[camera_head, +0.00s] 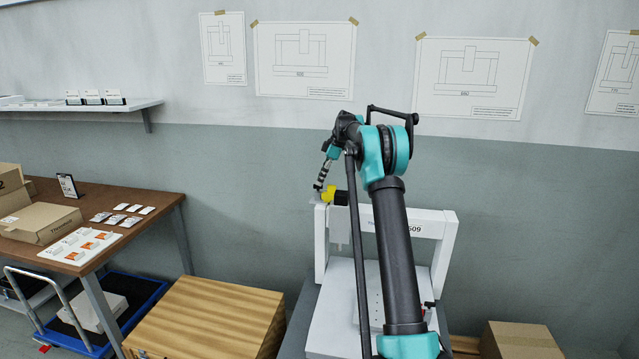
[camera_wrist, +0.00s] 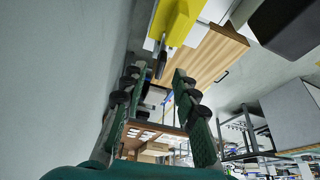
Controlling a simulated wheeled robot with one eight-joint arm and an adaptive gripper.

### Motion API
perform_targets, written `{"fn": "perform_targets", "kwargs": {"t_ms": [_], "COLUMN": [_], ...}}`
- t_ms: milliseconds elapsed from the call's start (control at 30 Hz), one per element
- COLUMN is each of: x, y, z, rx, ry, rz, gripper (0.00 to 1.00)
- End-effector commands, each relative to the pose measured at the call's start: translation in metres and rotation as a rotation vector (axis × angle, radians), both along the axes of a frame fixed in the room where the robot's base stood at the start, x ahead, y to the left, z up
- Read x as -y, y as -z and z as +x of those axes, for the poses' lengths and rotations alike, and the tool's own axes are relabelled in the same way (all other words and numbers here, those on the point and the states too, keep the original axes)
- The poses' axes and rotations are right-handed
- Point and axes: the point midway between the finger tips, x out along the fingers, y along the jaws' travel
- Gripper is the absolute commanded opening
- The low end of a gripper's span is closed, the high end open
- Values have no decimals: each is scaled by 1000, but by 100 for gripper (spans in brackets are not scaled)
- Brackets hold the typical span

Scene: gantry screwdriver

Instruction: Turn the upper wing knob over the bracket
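The white gantry (camera_head: 448,243) stands on a white base behind my arm. A yellow block (camera_head: 328,195) sits at its upper left corner; it also shows at the top of the wrist view (camera_wrist: 178,18). A small dark part (camera_wrist: 161,65) below the yellow block looks like the wing knob, but its shape is hard to make out. My gripper (camera_wrist: 156,76) has its fingers apart, with this dark part between or just beyond the tips; contact is not clear. In the head view my gripper (camera_head: 320,181) is just above the yellow block. The bracket cannot be told apart clearly.
A wooden chest (camera_head: 210,318) stands left of the gantry. A brown table (camera_head: 150,197) with boxes and cards is farther left, above a blue trolley (camera_head: 130,325). A cardboard box (camera_head: 520,340) lies at the lower right. The wall is close behind the gantry.

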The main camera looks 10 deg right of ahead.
Motion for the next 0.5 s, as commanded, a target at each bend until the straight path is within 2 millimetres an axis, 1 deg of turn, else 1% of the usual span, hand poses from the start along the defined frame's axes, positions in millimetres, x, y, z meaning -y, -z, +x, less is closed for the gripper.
{"fn": "perform_targets", "kwargs": {"t_ms": [100, 200, 500], "x": [-5, -7, -8], "y": [12, 17, 19], "z": [1, 1, 2], "rx": [0, 0, 0], "ry": [0, 0, 0], "rz": [0, 0, 0], "gripper": [29, 29, 29]}}
